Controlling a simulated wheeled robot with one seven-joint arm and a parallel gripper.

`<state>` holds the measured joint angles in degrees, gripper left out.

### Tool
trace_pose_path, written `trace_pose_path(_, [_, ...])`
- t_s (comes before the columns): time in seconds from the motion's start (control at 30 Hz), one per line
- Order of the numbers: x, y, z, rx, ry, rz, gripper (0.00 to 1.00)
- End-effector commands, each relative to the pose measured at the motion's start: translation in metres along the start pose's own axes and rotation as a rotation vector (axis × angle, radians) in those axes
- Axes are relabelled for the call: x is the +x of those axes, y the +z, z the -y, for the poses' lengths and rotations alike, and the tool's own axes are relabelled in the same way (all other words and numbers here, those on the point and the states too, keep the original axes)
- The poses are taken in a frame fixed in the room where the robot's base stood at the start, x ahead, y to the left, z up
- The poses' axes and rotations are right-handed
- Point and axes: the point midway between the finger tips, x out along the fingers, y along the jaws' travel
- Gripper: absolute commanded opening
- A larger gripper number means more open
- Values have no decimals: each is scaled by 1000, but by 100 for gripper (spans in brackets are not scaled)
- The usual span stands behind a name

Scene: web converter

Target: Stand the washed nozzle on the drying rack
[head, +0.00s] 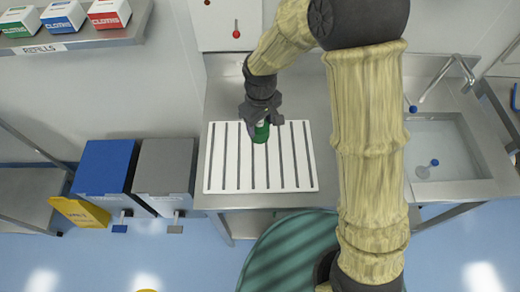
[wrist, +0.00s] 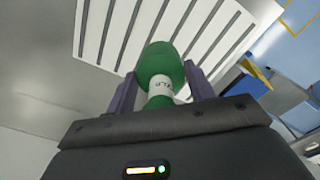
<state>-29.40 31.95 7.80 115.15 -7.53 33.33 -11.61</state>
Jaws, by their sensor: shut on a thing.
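My gripper (head: 262,118) is over the white slatted drying rack (head: 215,170), at the rack's back middle. It is shut on the green nozzle (head: 261,132), which has a white lettered band. In the wrist view the nozzle (wrist: 160,68) sits between the two fingers (wrist: 158,88), with the rack (wrist: 112,45) beyond it. I cannot tell whether the nozzle's far end touches the rack. The rack has dark slots and lies on the steel counter. No other thing shows on it.
A sink basin (head: 450,145) with a tap (head: 440,80) is at the right. A blue bin (head: 104,168) and a grey bin (head: 164,165) stand left of the counter. A shelf with refill boxes (head: 62,16) is at the upper left. Most of the rack is clear.

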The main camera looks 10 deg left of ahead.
Motion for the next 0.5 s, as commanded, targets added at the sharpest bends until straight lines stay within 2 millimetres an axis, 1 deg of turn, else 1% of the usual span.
trace_pose_path(0.13, [14, 1, 1, 0, -2, 6, 28])
trace_pose_path(0.33, [47, 1, 1, 0, -2, 6, 28])
trace_pose_path(0.4, [54, 1, 1, 0, -1, 4, 28])
trace_pose_path(0.5, [58, 0, 0, 0, 0, 1, 28])
